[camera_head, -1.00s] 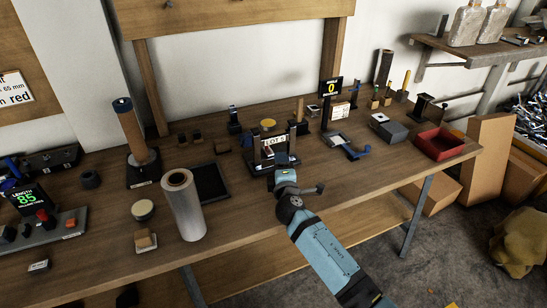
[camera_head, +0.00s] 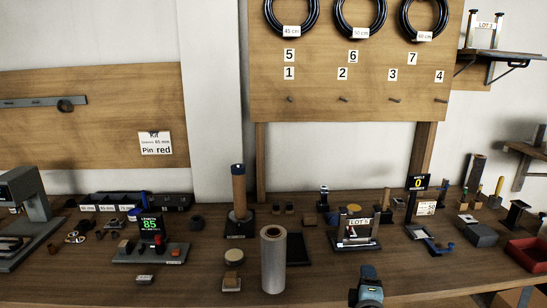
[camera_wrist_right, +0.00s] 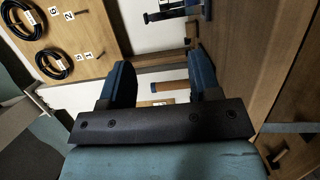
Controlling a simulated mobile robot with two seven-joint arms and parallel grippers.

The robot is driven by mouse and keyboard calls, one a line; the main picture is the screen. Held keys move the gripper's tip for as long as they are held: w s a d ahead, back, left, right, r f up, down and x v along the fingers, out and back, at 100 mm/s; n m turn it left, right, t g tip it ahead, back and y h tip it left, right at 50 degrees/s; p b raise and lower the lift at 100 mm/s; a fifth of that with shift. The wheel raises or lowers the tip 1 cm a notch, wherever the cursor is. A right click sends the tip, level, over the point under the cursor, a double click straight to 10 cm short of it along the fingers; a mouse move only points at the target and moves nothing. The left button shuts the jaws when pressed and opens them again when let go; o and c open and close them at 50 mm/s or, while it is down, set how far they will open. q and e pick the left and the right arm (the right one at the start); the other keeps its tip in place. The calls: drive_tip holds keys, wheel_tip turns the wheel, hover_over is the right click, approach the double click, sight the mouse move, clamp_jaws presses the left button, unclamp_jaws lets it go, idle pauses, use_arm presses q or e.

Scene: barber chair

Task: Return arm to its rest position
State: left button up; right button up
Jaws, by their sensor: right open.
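My right gripper (camera_head: 368,277) shows at the bottom edge of the head view, right of centre, with most of its arm cut off below the frame. In the right wrist view its two blue fingers stand apart with nothing held between them (camera_wrist_right: 162,78). In the head view it is in front of the black stand labelled LOT 5 (camera_head: 357,240) and appears apart from it. My left gripper is in neither view.
The workbench (camera_head: 190,285) holds a plastic-wrap roll (camera_head: 273,262), a wooden cylinder on a black base (camera_head: 239,190), the LENGTH 85 display (camera_head: 151,226) and a red bin (camera_head: 528,253). A pegboard with cable coils (camera_head: 350,90) hangs behind.

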drive_tip(key=s+a+f+m+g+y, duration=0.25)
drive_tip(key=s+f+m, duration=0.4)
drive_tip(key=s, duration=0.75)
drive_tip(key=s+a+f+m+g+y, duration=0.2)
drive_tip(key=s+f+m+g+y, duration=0.15)
drive_tip(key=s+f, duration=0.8)
drive_tip(key=s+a+r+m+g+y, duration=0.1)
drive_tip(key=s+r+m, duration=0.15)
drive_tip(key=s, duration=0.75)
use_arm(q)
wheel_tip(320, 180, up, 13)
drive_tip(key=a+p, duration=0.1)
drive_tip(key=p, duration=1.4)
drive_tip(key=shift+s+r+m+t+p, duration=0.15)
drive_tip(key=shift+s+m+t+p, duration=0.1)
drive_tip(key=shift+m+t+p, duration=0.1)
use_arm(e)
wheel_tip(320, 180, up, 13)
drive_tip(key=shift+s+d, duration=0.2)
drive_tip(key=shift+s, duration=0.2)
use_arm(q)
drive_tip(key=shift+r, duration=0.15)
use_arm(e)
drive_tip(key=shift+f, duration=0.1)
